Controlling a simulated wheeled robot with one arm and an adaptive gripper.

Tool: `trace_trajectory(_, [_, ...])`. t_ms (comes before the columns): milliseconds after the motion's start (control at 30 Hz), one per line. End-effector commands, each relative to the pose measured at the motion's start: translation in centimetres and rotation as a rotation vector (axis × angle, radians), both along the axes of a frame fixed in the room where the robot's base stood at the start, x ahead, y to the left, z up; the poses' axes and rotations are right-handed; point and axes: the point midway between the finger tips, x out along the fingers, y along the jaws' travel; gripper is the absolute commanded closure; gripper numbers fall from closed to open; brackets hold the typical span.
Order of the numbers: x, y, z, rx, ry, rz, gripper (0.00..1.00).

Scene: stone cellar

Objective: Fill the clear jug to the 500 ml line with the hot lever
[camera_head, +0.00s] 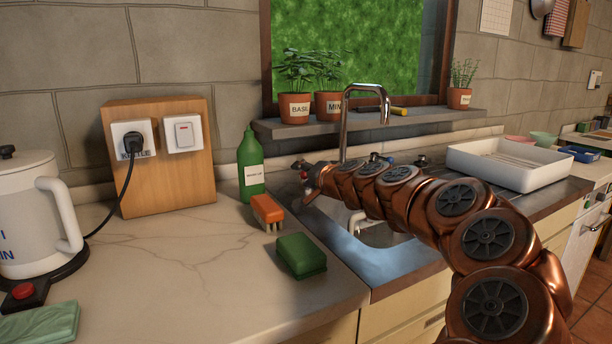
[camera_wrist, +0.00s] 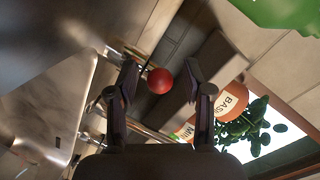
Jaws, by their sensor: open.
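My gripper (camera_head: 308,180) reaches over the back left of the sink in the head view. In the wrist view its two fingers (camera_wrist: 162,80) are apart, with a round red knob (camera_wrist: 159,81) between them in the picture; I cannot tell whether either touches it. The knob looks like the hot lever's end; its stem is mostly hidden. The chrome tap (camera_head: 344,120) arches over the sink (camera_head: 388,268). A pale shape (camera_head: 354,222) shows in the sink behind my arm, perhaps part of the jug. Its water level and 500 ml line cannot be made out.
A green bottle (camera_head: 250,170), an orange brush (camera_head: 268,211) and a green sponge (camera_head: 301,256) stand left of the sink. A white tray (camera_head: 505,170) lies on the right. Potted herbs (camera_head: 295,105) line the sill. A white kettle (camera_head: 30,215) stands at far left.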

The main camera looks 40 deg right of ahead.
Motion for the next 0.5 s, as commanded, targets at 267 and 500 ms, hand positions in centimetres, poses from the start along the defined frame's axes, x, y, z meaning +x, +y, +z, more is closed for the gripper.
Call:
trace_trajectory(267, [-0.3, 0.1, 0.1, 0.0, 0.0, 0.0, 0.5])
trace_trajectory(500, [-2.8, 0.7, 0.6, 0.0, 0.001, -0.001, 0.5])
